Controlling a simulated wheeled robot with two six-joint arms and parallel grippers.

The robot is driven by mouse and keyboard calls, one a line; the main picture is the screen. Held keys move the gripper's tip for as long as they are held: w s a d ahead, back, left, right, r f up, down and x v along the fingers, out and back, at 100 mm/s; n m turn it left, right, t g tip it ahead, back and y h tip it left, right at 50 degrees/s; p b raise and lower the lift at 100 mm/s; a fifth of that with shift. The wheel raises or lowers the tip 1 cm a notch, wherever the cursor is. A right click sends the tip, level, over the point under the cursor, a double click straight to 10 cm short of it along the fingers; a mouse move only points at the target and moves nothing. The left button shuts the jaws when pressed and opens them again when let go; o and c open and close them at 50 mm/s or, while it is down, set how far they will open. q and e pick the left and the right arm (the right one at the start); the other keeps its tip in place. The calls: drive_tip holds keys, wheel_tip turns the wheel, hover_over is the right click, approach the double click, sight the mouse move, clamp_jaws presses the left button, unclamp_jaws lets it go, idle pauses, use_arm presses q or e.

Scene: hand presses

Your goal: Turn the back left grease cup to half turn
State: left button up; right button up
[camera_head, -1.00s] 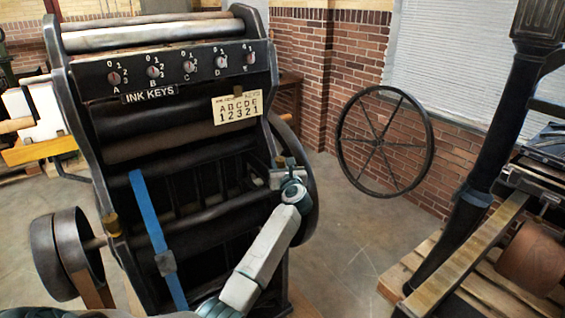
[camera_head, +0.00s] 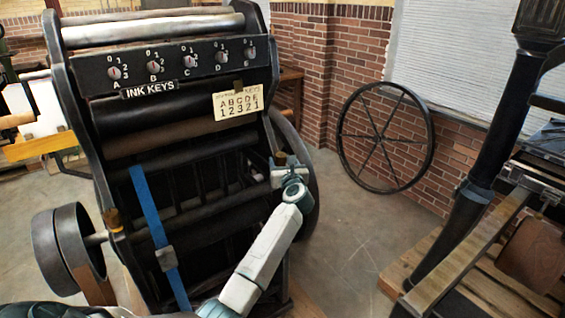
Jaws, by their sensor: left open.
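The press (camera_head: 180,150) stands tilted in view at the left, with a row of ink keys along its top. A small brass-coloured cup (camera_head: 113,219) sits on its left side frame. A second small brownish cup (camera_head: 281,158) shows at its right side frame. I cannot tell for sure which is the back left grease cup. My left gripper (camera_head: 284,171) is open at the right-hand cup, at the end of a pale arm rising from the bottom. Its fingers are small and partly hidden, so contact is unclear. My right gripper is not in view.
A blue strap (camera_head: 148,215) runs down the press front. A flywheel (camera_head: 75,245) sticks out at the left. A spoked wheel (camera_head: 385,138) stands by the brick wall. Another dark machine on a pallet is at the right. Floor is clear between the machines.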

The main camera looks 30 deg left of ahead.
use_arm(q)
drive_tip(key=b+v, duration=0.1)
drive_tip(key=v, duration=0.8)
drive_tip(key=shift+s+d+b, duration=0.15)
drive_tip(key=shift+b, duration=0.2)
